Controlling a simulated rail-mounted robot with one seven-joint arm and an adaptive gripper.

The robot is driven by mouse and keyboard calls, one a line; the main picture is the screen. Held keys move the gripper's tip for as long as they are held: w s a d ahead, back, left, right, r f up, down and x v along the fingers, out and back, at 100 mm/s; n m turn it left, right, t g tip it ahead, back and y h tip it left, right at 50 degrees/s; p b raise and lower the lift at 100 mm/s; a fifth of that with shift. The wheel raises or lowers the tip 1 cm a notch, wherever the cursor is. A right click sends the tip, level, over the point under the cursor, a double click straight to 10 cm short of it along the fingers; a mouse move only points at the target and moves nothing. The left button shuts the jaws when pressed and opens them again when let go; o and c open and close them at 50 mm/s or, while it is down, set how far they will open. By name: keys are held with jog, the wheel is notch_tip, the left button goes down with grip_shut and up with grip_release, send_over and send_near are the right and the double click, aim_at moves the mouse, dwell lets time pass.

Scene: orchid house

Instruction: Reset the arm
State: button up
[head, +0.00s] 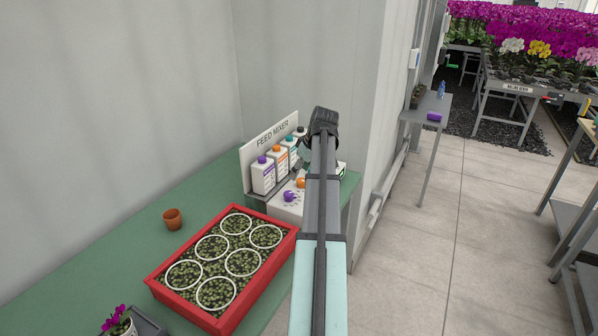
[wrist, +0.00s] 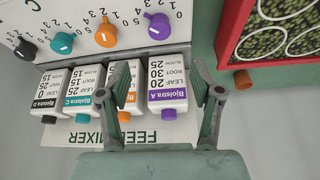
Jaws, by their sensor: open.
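My arm (head: 322,200) reaches forward over the green bench in the head view, its far end in front of the feed mixer. My gripper (wrist: 160,78) is open in the wrist view, with nothing between its two fingers. It faces the feed mixer's bottles and knobs, which appear upside down there. The right finger is beside the purple-capped bottle (wrist: 166,88); the left finger partly covers the orange-capped bottle (wrist: 124,117). I cannot tell how far the fingers are from the bottles. In the head view the arm hides most of the gripper and part of the mixer.
The feed mixer sign (head: 272,135) stands behind several bottles. A purple knob (head: 289,196) is on the mixer's front. A wall edge rises right of my arm.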

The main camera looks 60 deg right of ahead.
aim_at(289, 193)
jog(key=x, duration=1.2)
jog(key=shift+w, duration=0.1)
jog(key=shift+r, duration=0.15)
